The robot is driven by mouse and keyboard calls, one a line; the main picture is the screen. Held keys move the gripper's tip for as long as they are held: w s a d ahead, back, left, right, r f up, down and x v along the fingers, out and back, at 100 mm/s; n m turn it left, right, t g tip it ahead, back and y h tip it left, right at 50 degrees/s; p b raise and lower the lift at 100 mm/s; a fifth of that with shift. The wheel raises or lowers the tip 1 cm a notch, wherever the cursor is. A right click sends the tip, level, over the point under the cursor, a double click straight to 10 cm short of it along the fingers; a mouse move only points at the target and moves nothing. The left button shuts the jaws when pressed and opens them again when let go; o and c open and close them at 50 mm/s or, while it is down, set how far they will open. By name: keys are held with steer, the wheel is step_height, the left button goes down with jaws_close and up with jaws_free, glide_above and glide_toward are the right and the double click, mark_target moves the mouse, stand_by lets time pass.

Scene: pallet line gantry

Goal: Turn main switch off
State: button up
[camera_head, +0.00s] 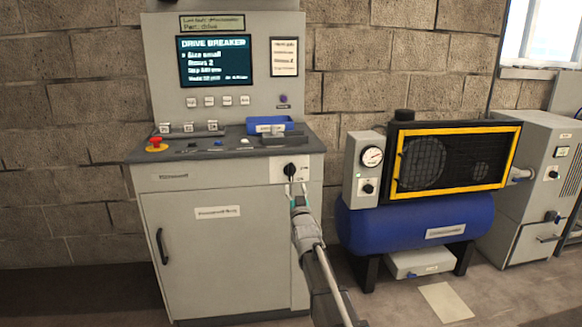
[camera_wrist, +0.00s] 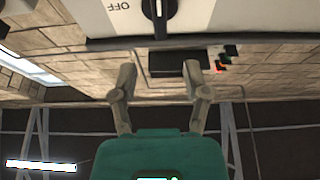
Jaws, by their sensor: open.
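The main switch (camera_head: 289,169) is a black rotary knob on a pale plate at the upper right of the grey cabinet front. In the wrist view the knob (camera_wrist: 159,12) is cut off by the top edge. Its white mark runs up and down in that view. An upside-down OFF label (camera_wrist: 117,5) is beside it, to the left there. My gripper (camera_head: 297,189) is just in front of and below the switch. In the wrist view its fingers (camera_wrist: 159,70) are apart, with nothing between them and clear of the knob.
The cabinet's sloping desk (camera_head: 225,146) carries a red emergency button (camera_head: 156,143), small switches and a blue tray (camera_head: 269,125). A lit screen (camera_head: 215,61) stands above. A blue compressor tank (camera_head: 415,222) is close on the right. The floor left of the cabinet is clear.

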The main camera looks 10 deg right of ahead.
mark_target(291, 170)
steer(key=p+x, duration=0.3)
steer(key=x, duration=0.7)
steer(key=shift+w+r, duration=0.1)
steer(key=shift+r, duration=0.05)
jaws_close()
